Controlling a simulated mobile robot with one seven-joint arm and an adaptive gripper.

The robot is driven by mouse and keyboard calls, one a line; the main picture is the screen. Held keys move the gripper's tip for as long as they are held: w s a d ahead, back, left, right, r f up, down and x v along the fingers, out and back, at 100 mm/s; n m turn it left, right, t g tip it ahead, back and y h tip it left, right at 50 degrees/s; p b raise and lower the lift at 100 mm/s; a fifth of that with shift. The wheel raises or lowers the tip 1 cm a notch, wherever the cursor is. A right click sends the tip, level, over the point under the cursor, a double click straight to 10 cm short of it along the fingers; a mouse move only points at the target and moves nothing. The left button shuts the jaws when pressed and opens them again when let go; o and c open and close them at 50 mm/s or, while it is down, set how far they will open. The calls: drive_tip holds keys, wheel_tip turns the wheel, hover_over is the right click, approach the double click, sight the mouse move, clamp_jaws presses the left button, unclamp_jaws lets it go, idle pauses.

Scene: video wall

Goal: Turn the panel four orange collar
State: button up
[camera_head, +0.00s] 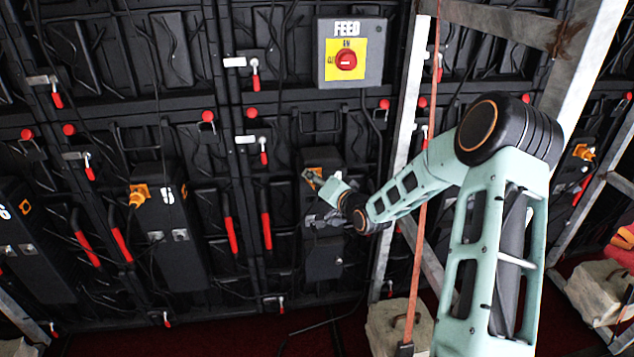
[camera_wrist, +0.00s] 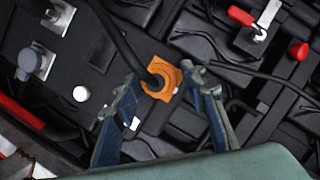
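An orange collar (camera_wrist: 172,76) with a black cable running into its dark centre sits on a black box, in the middle of the wrist view. In the head view its orange (camera_head: 314,171) is partly covered by my gripper (camera_head: 317,181). In the wrist view my gripper (camera_wrist: 161,88) is open, with one blue-grey finger on each side of the collar. A gap shows between the left finger and the collar. The right fingertip is close to the collar's edge; I cannot tell whether it touches. No number is visible on this box (camera_head: 323,257).
A similar orange connector (camera_head: 138,194) is on the numbered box to the left. A grey FEED box with a red rotary switch (camera_head: 346,60) hangs above. Red-handled latches (camera_head: 266,230) and cables surround the area. A metal upright (camera_head: 400,150) stands close to my arm.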

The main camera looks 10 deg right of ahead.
drive_tip(key=shift+o, duration=0.2)
drive_tip(key=shift+s, duration=0.1)
drive_tip(key=v, duration=1.2)
